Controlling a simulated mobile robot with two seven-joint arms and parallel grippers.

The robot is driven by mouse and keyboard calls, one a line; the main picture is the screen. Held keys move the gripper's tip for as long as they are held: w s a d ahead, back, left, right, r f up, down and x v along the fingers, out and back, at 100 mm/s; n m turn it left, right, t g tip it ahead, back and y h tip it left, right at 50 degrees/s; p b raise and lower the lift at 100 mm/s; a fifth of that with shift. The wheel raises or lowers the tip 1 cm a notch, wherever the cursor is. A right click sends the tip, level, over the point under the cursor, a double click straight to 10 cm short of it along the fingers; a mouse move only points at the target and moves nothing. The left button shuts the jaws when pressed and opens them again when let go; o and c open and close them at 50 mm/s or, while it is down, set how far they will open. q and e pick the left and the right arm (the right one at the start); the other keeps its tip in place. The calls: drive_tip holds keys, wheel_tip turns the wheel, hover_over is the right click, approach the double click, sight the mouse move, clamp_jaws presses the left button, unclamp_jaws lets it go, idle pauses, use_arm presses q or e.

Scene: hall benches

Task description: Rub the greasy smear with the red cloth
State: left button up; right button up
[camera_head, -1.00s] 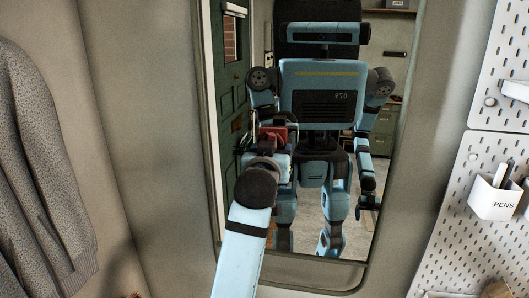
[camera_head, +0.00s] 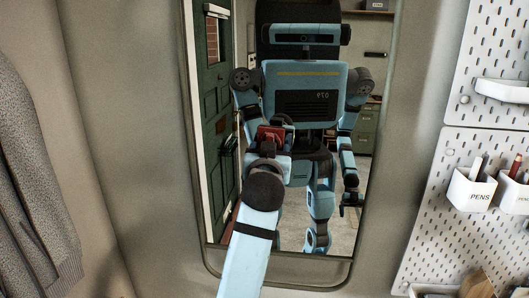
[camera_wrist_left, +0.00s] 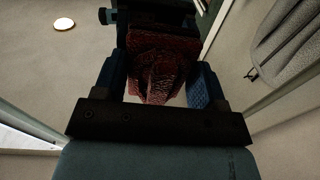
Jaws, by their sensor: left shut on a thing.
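A mirror (camera_head: 345,225) in a grey frame fills the middle of the head view. My left arm reaches up in front of it. In the left wrist view my left gripper (camera_wrist_left: 157,82) is shut on the crumpled dark red cloth (camera_wrist_left: 160,58). Red cloth (camera_head: 270,134) also shows just beyond my left wrist in the head view; I cannot tell how much is reflection or whether it touches the glass. I cannot make out the greasy smear. My right gripper shows only as a small, unclear reflection.
A grey coat (camera_head: 32,190) hangs at the left. A pegboard (camera_head: 425,215) at the right carries a white pen cup (camera_head: 470,190) and a small white shelf (camera_head: 503,90). The mirror reflects my body, a green door and cabinets.

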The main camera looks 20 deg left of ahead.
sight(243, 147)
use_arm(q)
drive_tip(key=shift+n+h, duration=0.3)
drive_tip(key=shift+h, duration=0.2)
drive_tip(key=d, duration=0.5)
drive_tip(key=shift+s+d, duration=0.1)
drive_tip(key=shift+s, duration=0.1)
drive_tip(key=shift+a, duration=1.4)
drive_tip(key=a, duration=0.2)
drive_tip(key=s+a, duration=0.1)
drive_tip(key=a, duration=0.1)
drive_tip(key=shift+s+a+f, duration=0.1)
drive_tip(key=shift+a+f, duration=0.1)
drive_tip(key=shift+a, duration=0.2)
drive_tip(key=a, duration=0.4)
drive_tip(key=shift+s, duration=0.3)
drive_tip(key=shift+r, duration=0.1)
